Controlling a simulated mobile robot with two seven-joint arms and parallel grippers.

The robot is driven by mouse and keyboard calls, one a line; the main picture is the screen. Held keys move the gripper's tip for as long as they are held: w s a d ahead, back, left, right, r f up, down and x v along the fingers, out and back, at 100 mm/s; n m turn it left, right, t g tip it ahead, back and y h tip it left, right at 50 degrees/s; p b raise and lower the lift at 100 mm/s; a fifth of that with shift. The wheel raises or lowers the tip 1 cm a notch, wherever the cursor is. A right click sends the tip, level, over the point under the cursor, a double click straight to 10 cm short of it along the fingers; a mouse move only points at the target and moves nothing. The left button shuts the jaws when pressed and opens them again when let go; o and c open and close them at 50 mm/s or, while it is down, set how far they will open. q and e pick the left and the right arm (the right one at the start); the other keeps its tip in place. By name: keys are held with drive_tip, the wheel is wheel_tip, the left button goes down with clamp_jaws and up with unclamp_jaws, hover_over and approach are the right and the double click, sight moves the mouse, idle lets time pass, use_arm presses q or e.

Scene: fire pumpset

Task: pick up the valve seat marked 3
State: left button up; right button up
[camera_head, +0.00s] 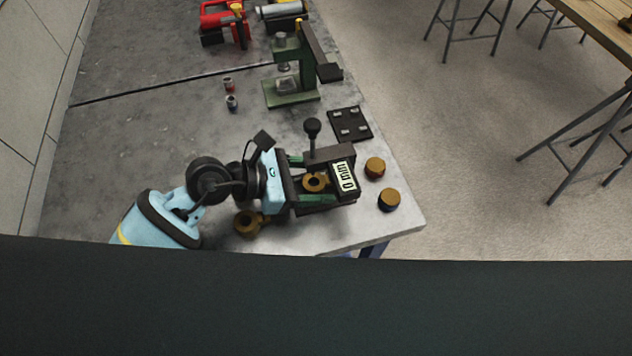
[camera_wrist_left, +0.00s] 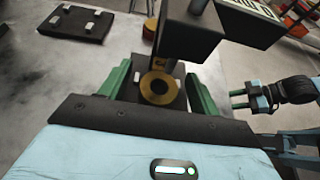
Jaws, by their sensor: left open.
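My left gripper (camera_head: 310,181) is open, with one green-edged finger on each side of a brass ring (camera_head: 316,183). In the left wrist view the ring (camera_wrist_left: 159,88) lies between the fingers, with clear gaps at both sides. It has a round hole and a short tab with a mark too small to read. The ring is beneath the arm of a dark gauge (camera_head: 344,179). Another brass ring (camera_head: 247,222) lies on the table below the gripper, its mark unreadable. In the left wrist view my right gripper (camera_wrist_left: 240,99) shows at the right, with its fingers apart and empty.
Two brass cylinders (camera_head: 375,167) (camera_head: 389,200) stand right of the gauge, near the table edge. The grey tabletop (camera_head: 110,150) at left is clear.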

use_arm(q)
drive_tip(key=shift+x, duration=1.4)
drive_tip(key=shift+c, duration=0.3)
drive_tip(key=shift+r, duration=0.1)
drive_tip(key=c, duration=1.2)
drive_tip(key=shift+c, duration=0.2)
